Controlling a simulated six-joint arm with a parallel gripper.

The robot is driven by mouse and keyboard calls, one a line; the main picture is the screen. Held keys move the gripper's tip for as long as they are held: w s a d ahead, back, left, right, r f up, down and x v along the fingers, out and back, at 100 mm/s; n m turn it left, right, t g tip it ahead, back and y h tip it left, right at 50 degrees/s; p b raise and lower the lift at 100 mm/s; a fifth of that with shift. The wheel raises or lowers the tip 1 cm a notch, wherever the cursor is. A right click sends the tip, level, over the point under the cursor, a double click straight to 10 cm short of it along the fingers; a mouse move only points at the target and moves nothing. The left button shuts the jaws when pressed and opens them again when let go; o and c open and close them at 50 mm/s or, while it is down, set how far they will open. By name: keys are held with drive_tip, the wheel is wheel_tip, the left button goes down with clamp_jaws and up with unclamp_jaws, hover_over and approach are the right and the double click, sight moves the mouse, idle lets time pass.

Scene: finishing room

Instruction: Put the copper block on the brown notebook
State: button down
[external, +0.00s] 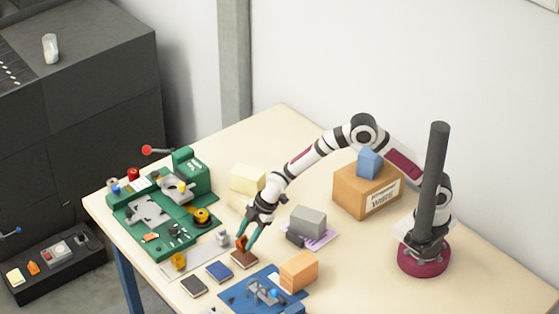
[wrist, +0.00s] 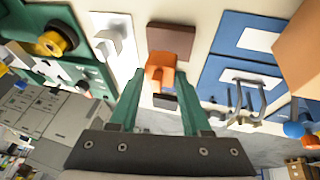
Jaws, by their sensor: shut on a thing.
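My gripper (external: 244,243) has green fingers pointing down and is shut on the copper block (external: 241,241), a small orange-copper piece. In the wrist view the copper block (wrist: 160,70) shows between the fingertips of my gripper (wrist: 161,84), with a notch in its far side. The brown notebook (external: 244,260) lies flat on the table right beneath the block. It also shows in the wrist view (wrist: 172,38), just beyond the block, which overlaps its near edge. I cannot tell whether the block touches the notebook.
A blue notebook (external: 219,271) and a black notebook (external: 194,286) lie close by. A green tray with parts (external: 160,245) is at the left, a blue mat (external: 235,297) in front. An orange box (external: 299,270) and a grey block (external: 308,220) stand to the right.

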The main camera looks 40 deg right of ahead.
drive_tip(key=shift+f, duration=1.15)
drive_tip(key=shift+c, duration=1.8)
unclamp_jaws()
drive_tip(key=shift+f, duration=0.15)
